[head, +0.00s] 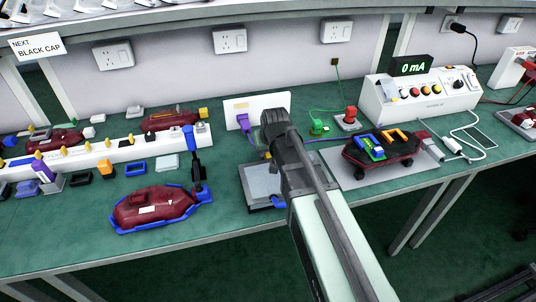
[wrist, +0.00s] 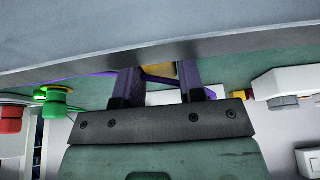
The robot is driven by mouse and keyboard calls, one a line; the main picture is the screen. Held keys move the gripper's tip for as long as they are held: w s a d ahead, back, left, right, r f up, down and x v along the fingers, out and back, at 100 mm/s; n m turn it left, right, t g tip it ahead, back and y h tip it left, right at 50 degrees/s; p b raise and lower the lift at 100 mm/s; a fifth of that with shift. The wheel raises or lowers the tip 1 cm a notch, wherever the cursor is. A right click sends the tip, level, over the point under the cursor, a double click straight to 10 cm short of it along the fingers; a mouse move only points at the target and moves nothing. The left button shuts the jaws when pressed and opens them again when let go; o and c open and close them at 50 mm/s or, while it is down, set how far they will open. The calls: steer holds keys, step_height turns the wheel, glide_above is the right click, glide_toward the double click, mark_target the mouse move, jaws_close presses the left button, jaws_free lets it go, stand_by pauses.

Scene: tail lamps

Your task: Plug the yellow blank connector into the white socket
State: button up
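My gripper (wrist: 160,72) points down behind the grey pad, and its fingers stand a short way apart. In the wrist view a yellow piece (wrist: 163,69), which looks like the yellow connector, fills the gap between the fingertips. In the head view a small bit of yellow (head: 267,155) shows just below the gripper (head: 270,150); the rest is hidden. The white socket panel (head: 276,101) stands against the wall behind the gripper, which covers part of its front. A purple plug (head: 243,121) sits in its left part. The panel's right-hand opening is hidden.
A grey pad (head: 256,178) lies before the gripper; its edge looms close in the wrist view. A red lamp in a blue frame (head: 150,209) lies left. Green (head: 318,127) and red (head: 349,117) buttons and a lamp on a board (head: 383,165) stand right. A purple cable (wrist: 95,75) crosses behind the fingers.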

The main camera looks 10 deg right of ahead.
steer(key=c, duration=0.4)
steer(key=shift+c, duration=0.2)
step_height(320, 180, up, 20)
steer(key=p, duration=2)
